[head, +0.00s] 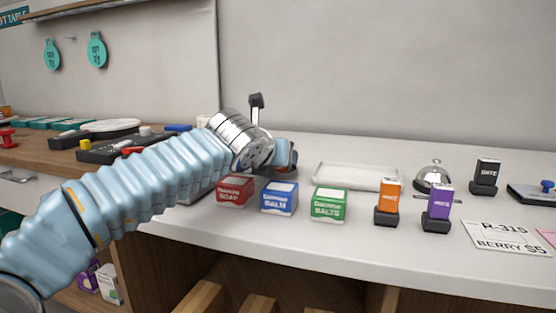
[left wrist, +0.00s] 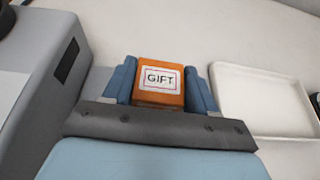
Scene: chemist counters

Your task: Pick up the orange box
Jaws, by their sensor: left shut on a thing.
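The orange box (left wrist: 160,82) has a white label reading GIFT and sits between the two blue fingers of my left gripper (left wrist: 161,88) in the left wrist view. The fingers are shut on its sides. In the head view my left gripper (head: 283,154) is above the back of the white counter, behind the red and blue boxes, and mostly hides the orange box. I cannot tell whether the box touches the counter. My right gripper is not in view.
Red (head: 234,191), blue (head: 279,198) and green (head: 329,204) boxes stand along the counter front. A white tray (head: 356,177) lies right of my gripper. Orange (head: 388,196) and purple (head: 438,205) upright items and a bell (head: 434,177) stand further right. A grey device (left wrist: 35,75) is close on the left.

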